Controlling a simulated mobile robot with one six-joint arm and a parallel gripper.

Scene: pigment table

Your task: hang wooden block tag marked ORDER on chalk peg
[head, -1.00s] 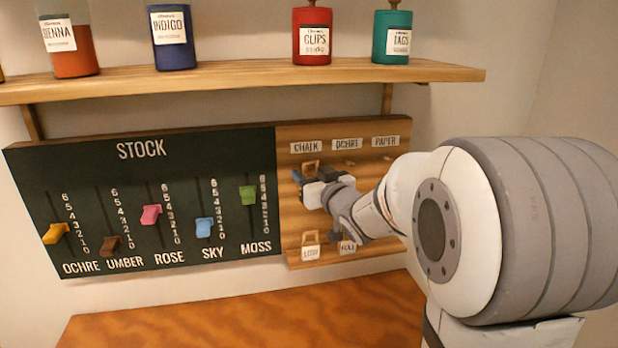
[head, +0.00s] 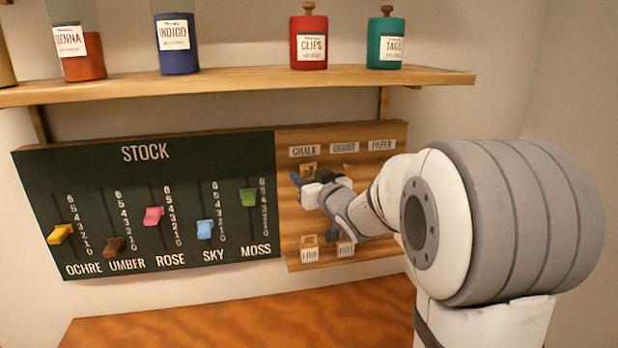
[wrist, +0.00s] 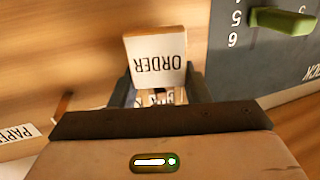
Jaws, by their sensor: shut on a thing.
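The ORDER tag (wrist: 158,60), a pale block with dark lettering, is between my gripper's fingers (wrist: 157,95) in the wrist view. Its lettering reads upside down there. My gripper (head: 312,187) is shut on it, in front of the wooden peg board (head: 375,215) in the head view, just below the CHALK label (head: 304,151).
The OCHRE label (head: 344,147) and PAPER label (head: 382,145) sit right of CHALK. Two tags, LOW (head: 309,254) and FULL (head: 345,249), hang lower down. The STOCK board (head: 140,200) with coloured sliders is left. A shelf (head: 240,82) with jars is above.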

